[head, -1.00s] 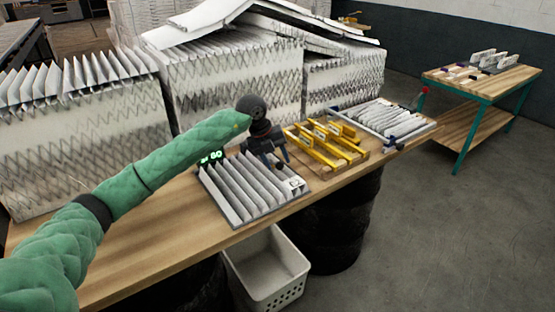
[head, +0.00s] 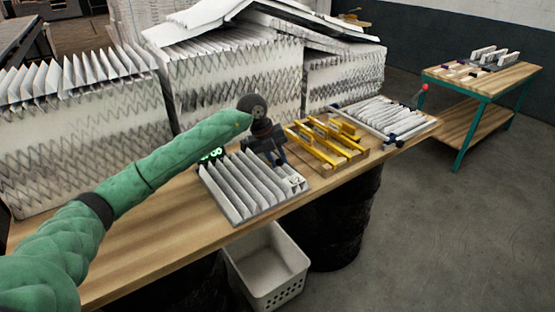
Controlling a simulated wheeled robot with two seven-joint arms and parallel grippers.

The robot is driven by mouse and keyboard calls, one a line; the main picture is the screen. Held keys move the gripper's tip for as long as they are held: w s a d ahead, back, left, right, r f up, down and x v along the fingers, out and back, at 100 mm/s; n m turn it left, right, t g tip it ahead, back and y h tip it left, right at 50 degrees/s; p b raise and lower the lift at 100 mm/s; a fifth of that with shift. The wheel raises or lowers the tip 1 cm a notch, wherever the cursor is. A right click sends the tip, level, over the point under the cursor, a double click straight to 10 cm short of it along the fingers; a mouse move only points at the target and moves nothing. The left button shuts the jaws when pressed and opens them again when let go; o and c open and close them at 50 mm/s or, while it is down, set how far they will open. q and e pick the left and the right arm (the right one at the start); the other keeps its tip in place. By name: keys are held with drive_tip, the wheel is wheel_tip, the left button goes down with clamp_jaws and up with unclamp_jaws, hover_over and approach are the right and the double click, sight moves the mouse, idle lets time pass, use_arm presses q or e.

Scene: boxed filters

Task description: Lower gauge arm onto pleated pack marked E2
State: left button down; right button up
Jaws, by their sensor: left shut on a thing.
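A grey-white pleated pack (head: 243,190) lies flat on the bench; the tag (head: 298,182) at its right corner is small and seems to read E2. My left gripper (head: 277,157) is dark and points down over the pack's far right edge. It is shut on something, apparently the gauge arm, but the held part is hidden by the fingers. Green lit digits (head: 212,153), apparently the gauge display, show at the pack's far left, partly behind my arm. Contact between arm and pleats cannot be seen. My right gripper is out of view.
Yellow bars on a wooden rack (head: 335,152) stand just right of the gripper. Tall filter stacks (head: 235,85) line the back. A white bin (head: 268,268) sits below the bench's front edge.

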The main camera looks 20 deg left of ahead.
use_arm(q)
wheel_tip(320, 180, up, 7)
drive_tip(key=w+a+g+h, duration=0.1)
drive_tip(key=a+h, duration=0.1)
drive_tip(key=shift+w, duration=0.2)
drive_tip(key=c, duration=1.2)
unclamp_jaws()
drive_tip(key=shift+f+n, duration=0.1)
drive_tip(key=shift+n, duration=0.2)
drive_tip(key=shift+o, duration=0.2)
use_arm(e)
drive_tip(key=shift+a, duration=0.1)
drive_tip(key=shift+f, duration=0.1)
